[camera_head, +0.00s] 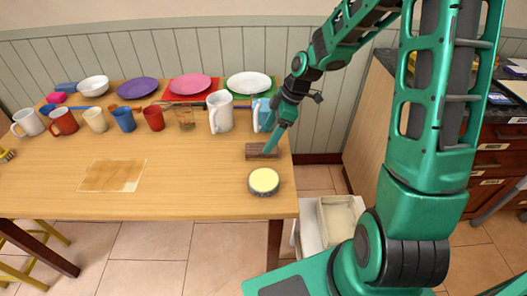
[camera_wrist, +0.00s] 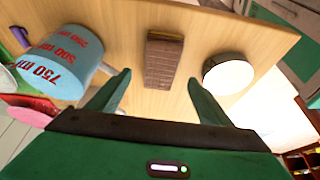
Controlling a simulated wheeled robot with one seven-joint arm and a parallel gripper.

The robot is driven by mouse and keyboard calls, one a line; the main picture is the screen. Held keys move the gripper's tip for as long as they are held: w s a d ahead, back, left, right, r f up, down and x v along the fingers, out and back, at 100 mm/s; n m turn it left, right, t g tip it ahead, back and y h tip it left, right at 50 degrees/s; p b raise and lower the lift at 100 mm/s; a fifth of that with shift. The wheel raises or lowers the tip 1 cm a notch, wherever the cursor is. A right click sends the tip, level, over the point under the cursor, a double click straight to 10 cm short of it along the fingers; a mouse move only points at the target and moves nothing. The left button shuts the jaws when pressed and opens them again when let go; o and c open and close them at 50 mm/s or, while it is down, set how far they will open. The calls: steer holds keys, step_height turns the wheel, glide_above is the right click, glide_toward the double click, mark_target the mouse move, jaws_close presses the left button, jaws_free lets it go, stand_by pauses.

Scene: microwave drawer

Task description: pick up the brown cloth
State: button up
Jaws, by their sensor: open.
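A small brown, ridged, rectangular thing (camera_head: 256,151), which I take for the brown cloth, lies flat near the right end of the wooden table. In the wrist view the brown cloth (camera_wrist: 164,62) lies ahead, with its near end roughly between my fingertips in the picture. My gripper (camera_head: 267,150) points down over it, and its fingers hide part of it in the head view. In the wrist view my gripper (camera_wrist: 159,78) is spread wide with nothing between the fingers. I cannot tell how high the tips are above the table.
A light blue measuring cup (camera_wrist: 62,62) stands left of my fingers in the wrist view. A round tin with a pale top (camera_wrist: 229,73) sits to the right. Several mugs, including a white one (camera_head: 220,112), line the back. A brown patch (camera_head: 112,175) lies on the table's left part.

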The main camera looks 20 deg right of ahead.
mark_target(262, 148)
steer(key=shift+s+d+x, duration=0.1)
steer(key=shift+d+x, duration=0.05)
steer(key=shift+x, duration=1.15)
steer(key=shift+s+d+x, duration=0.1)
steer(key=shift+d+x, duration=0.05)
steer(key=shift+x, duration=1.15)
steer(key=shift+f, duration=0.1)
steer(key=c, duration=1.2)
steer(key=shift+r, duration=0.55)
steer(key=r, duration=0.2)
steer(key=a+r, duration=0.1)
steer(key=shift+s+r, duration=0.3)
steer(key=shift+r, duration=0.1)
steer(key=s+a+r, duration=0.1)
steer(key=a+r, duration=0.1)
steer(key=a, duration=0.1)
steer(key=s+a+r, duration=0.2)
steer(key=a, duration=0.1)
steer(key=s+a+r, duration=0.2)
steer(key=a, duration=0.1)
steer(key=shift+s, duration=0.2)
